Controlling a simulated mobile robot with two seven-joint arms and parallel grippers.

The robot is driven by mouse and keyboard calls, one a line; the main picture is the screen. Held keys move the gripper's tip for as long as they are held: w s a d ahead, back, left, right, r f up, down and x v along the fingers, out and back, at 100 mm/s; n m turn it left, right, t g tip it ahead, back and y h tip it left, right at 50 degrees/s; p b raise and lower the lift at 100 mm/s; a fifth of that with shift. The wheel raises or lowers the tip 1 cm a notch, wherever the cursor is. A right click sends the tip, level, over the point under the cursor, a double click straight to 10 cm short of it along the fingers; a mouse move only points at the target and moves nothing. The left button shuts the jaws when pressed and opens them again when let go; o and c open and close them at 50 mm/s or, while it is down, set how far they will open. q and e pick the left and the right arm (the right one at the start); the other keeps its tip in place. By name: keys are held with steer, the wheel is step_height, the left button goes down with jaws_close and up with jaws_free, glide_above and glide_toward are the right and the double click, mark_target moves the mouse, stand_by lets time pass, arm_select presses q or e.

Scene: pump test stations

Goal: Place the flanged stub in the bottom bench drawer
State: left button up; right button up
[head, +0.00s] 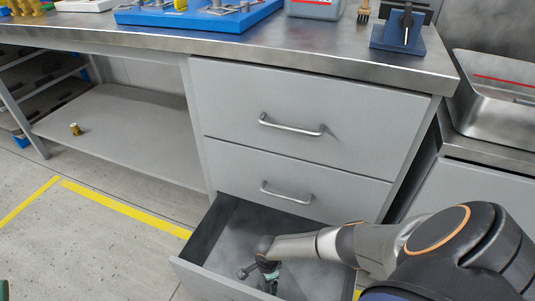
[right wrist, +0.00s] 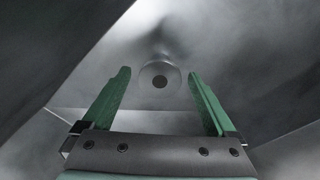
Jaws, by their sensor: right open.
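The bottom bench drawer (head: 207,272) is pulled out, with its dark grey inside showing. My right gripper (head: 271,285) reaches down into it. In the right wrist view its two green fingers are apart. A round metal end with a dark central hole, which looks like the flanged stub (right wrist: 160,76), shows just beyond and between the fingertips. It appears to be inside the drawer, with no finger seen gripping it. In the head view my wrist and gripper make the stub hard to tell apart. My left gripper is not clearly seen.
Two shut drawers with bar handles (head: 291,127) (head: 286,194) are above the open one. The bench top (head: 300,45) holds a blue tray (head: 205,15) and a blue stand (head: 398,38). A small brass part (head: 75,129) is on the lower shelf (head: 120,135). A metal basin (head: 490,125) is at right.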

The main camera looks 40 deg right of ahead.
steer(key=shift+r, duration=0.15)
arm_select(q)
step_height(320, 180, up, 9)
steer(key=p, duration=0.8)
steer(key=shift+s+a+h, duration=0.25)
steer(key=shift+a+h, duration=0.15)
steer(key=shift+a, duration=0.05)
arm_select(e)
step_height(320, 180, up, 12)
arm_select(q)
steer(key=shift+w+a+n+t+y, duration=0.1)
steer(key=shift+a+n+t+y, duration=0.05)
steer(key=shift+n+t+y, duration=0.2)
